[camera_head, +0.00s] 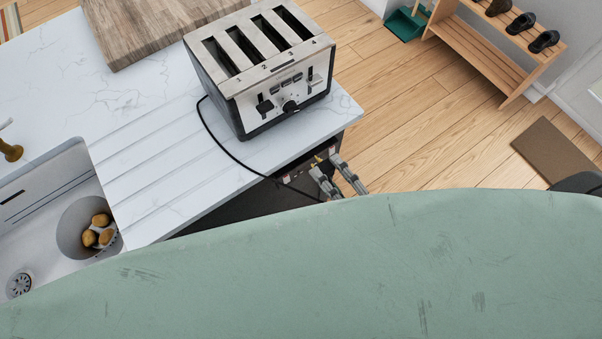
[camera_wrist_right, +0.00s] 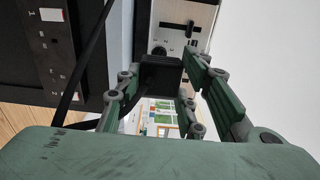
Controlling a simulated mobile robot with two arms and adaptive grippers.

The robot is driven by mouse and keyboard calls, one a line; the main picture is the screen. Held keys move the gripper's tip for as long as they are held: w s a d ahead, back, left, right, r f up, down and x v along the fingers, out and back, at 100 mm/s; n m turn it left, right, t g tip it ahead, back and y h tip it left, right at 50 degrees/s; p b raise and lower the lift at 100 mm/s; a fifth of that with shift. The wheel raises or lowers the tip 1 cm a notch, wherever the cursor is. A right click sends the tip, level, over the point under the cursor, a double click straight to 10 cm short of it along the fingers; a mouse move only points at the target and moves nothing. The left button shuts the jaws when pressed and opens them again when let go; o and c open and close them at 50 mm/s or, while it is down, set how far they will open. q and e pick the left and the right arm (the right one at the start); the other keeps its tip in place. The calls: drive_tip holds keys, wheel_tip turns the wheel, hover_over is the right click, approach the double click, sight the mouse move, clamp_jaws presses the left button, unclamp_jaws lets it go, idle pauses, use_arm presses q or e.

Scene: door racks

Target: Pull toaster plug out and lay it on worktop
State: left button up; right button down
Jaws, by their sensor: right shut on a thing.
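The four-slot toaster (camera_head: 262,65) stands upright on the white worktop (camera_head: 165,135), near its right corner. Its black cord (camera_head: 228,152) runs over the worktop's front edge down to my right gripper (camera_head: 328,166). That gripper is beside the worktop's front right corner. In the right wrist view its fingers are shut on the black plug (camera_wrist_right: 160,74), and part of the toaster (camera_wrist_right: 182,14) shows beyond. A small brass-coloured bit shows by the fingertips in the head view, perhaps a plug pin. No socket is clearly visible. My left gripper is not in view.
A sink (camera_head: 40,215) with a bowl (camera_head: 75,225) of potatoes is at the left. The ribbed worktop between sink and toaster is clear except for the cord. A shoe rack (camera_head: 485,55) stands at the back right.

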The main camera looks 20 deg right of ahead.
drive_tip(key=s+a, duration=0.2)
drive_tip(key=a, duration=0.5)
drive_tip(key=s+a, duration=0.3)
drive_tip(key=a, duration=0.5)
drive_tip(key=shift+s+a, duration=0.2)
drive_tip(key=shift+s, duration=0.05)
idle(0.8)
drive_tip(key=m+b, duration=1)
drive_tip(key=m, duration=0.8)
drive_tip(key=shift+b, duration=0.4)
